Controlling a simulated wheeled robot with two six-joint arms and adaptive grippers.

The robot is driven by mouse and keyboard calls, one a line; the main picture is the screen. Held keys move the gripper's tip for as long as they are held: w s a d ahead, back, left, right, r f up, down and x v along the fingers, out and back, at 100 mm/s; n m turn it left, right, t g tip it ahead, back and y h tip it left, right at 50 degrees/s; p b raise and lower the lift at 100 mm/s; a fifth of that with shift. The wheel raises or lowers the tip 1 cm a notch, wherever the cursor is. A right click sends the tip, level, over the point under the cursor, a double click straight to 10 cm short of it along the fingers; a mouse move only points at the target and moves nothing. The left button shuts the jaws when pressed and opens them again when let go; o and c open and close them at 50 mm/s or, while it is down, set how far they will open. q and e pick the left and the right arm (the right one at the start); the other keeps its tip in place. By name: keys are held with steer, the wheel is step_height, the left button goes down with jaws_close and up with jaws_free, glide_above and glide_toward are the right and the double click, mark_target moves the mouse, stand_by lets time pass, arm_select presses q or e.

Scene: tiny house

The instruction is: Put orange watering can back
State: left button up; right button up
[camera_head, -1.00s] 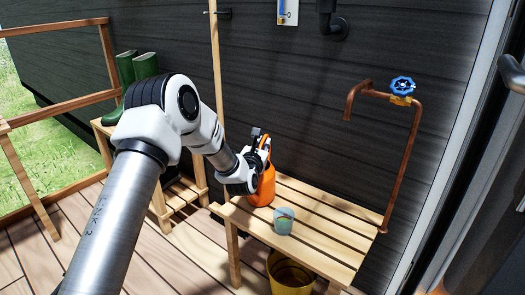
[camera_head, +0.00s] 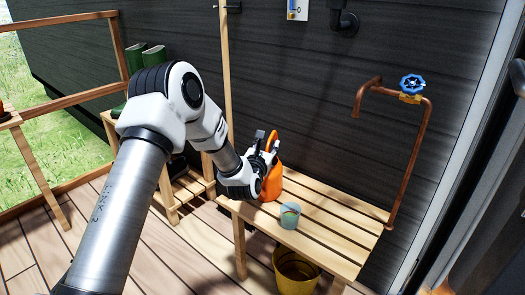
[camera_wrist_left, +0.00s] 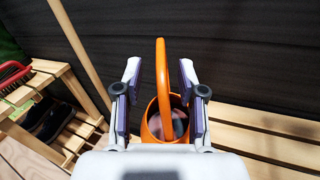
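The orange watering can (camera_head: 273,183) stands on the slatted wooden bench (camera_head: 330,235), near its left end by the dark wall. My left gripper (camera_head: 265,150) is at the can, partly covering it in the head view. In the left wrist view my left gripper (camera_wrist_left: 160,78) has its fingers spread apart. The can's upright handle (camera_wrist_left: 161,75) rises between them, with a gap on each side. The can's round open top (camera_wrist_left: 154,108) shows below. My right gripper is not in view.
A small light-blue cup (camera_head: 289,216) with a coloured pattern stands on the bench, in front of the can. A yellow bucket (camera_head: 296,275) is under the bench. A copper pipe with a blue tap wheel (camera_head: 411,84) rises at the right. Green boots (camera_head: 145,62) stand at the left.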

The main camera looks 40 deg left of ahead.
arm_select(q)
steer(key=p+v, duration=0.1)
steer(key=v, duration=0.7)
steer(key=shift+s+r+p, duration=0.1)
steer(key=shift+s+p, duration=0.15)
steer(key=shift+p, duration=0.1)
